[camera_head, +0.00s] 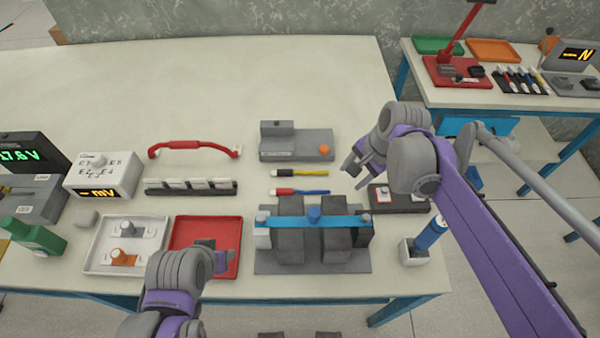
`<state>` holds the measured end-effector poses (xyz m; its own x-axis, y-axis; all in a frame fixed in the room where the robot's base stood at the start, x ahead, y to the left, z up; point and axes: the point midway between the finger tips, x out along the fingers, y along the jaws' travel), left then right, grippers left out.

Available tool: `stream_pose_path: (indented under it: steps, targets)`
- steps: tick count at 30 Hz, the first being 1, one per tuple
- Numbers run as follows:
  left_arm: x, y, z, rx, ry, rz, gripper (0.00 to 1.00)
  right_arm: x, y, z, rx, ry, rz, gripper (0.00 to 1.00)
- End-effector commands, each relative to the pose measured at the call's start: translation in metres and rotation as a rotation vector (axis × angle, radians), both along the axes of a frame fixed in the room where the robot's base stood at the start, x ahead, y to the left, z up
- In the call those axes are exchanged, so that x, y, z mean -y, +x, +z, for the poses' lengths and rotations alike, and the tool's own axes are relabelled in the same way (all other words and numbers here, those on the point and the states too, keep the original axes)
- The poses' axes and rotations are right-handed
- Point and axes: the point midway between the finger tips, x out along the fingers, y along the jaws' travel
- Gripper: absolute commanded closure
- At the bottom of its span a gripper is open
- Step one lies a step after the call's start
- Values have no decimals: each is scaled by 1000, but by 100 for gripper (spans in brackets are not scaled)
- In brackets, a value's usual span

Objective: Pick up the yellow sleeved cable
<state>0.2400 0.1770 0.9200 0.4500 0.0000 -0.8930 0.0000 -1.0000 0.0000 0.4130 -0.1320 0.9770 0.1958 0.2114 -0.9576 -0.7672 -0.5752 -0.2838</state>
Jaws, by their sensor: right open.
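The yellow sleeved cable (311,173) lies flat on the white table, between the grey box with an orange button and the red-and-blue piece (300,192). It is short and straight, with a dark and pale left end. My right gripper (353,172) is open and empty, just right of the cable's yellow end and apart from it in the picture.
The grey box (296,145) stands behind the cable. In front is a holder with a blue bar (335,222) across dark blocks. A dark block (400,198) and a blue-topped cylinder (430,234) are to the right. The red tray (190,232) is left. The back of the table is clear.

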Motion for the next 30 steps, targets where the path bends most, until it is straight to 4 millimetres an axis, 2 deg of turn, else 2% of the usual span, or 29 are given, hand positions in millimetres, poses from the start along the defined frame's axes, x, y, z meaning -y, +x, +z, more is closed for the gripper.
stream_pose_path:
  steps: [1,6,9,12,17,24,30]
  targets:
    - [0,0,-2,-1,0,0,50,-5,22,-4,-45,38,-75,43]
    - [0,-1,-4,-2,0,0,50,-20,75,-19,-206,150,-330,43]
    - [0,-1,-5,-3,0,0,50,-27,98,-30,-285,193,-447,43]
    - [0,-2,-5,-3,0,0,50,-32,112,-38,-342,219,-527,43]
    - [0,-2,-6,-3,0,0,50,-37,121,-48,-382,235,-581,43]
    - [0,-2,-7,-4,0,0,50,-51,121,-82,-384,235,-583,43]
    - [0,-2,-7,-4,0,0,50,-58,121,-97,-383,235,-584,43]
